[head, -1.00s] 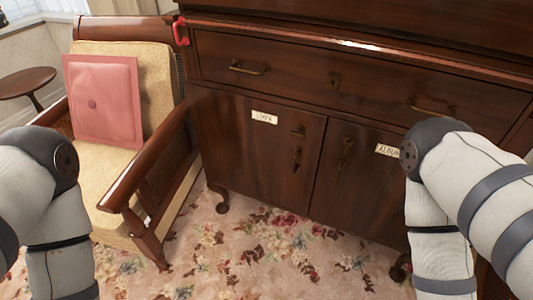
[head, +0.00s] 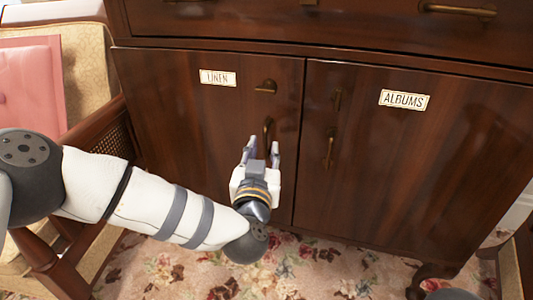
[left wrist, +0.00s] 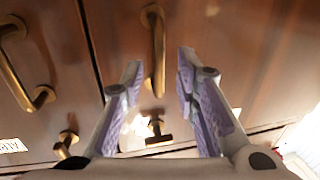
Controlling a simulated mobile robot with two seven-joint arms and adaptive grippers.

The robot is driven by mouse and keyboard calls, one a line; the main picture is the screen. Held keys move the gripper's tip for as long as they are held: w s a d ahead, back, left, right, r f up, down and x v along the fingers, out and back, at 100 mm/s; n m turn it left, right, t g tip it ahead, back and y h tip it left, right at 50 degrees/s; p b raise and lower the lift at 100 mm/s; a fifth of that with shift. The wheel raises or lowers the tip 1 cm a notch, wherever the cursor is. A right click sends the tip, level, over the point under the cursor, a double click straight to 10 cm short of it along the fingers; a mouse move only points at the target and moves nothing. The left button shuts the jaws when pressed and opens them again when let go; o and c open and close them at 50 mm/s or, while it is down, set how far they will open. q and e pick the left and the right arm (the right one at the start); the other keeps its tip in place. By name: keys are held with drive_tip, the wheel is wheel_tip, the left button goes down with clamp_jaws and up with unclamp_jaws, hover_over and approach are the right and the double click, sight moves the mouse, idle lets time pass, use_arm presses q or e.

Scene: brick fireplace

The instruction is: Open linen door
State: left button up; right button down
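The linen door (head: 180,110) is the left lower cabinet door and is shut. It bears a white LINEN label (head: 217,78). Its vertical brass handle (head: 267,132) is near its right edge, below a small brass fitting (head: 265,87). My left gripper (head: 262,145) is open in front of this handle. In the left wrist view, which looks upside down, the handle (left wrist: 158,50) shows between the spread fingertips (left wrist: 160,62). I cannot tell whether they touch it. My right gripper is not in view.
The albums door (head: 430,150) is shut on the right, with its own handle (head: 329,148). A drawer (head: 370,22) is above. A wooden armchair (head: 85,135) with a pink cushion (head: 30,85) stands close at left. Flowered carpet (head: 330,270) lies below.

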sight(265, 146)
use_arm(q)
drive_tip(key=w, duration=0.2)
drive_tip(key=shift+w+d+f+b, duration=0.2)
drive_tip(key=shift+w+b, duration=0.1)
drive_tip(key=shift+b, duration=0.1)
drive_tip(key=shift+w+r, duration=0.15)
drive_tip(key=shift+w, duration=0.1)
drive_tip(key=shift+c, duration=0.5)
clamp_jaws()
drive_tip(key=shift+s, duration=0.1)
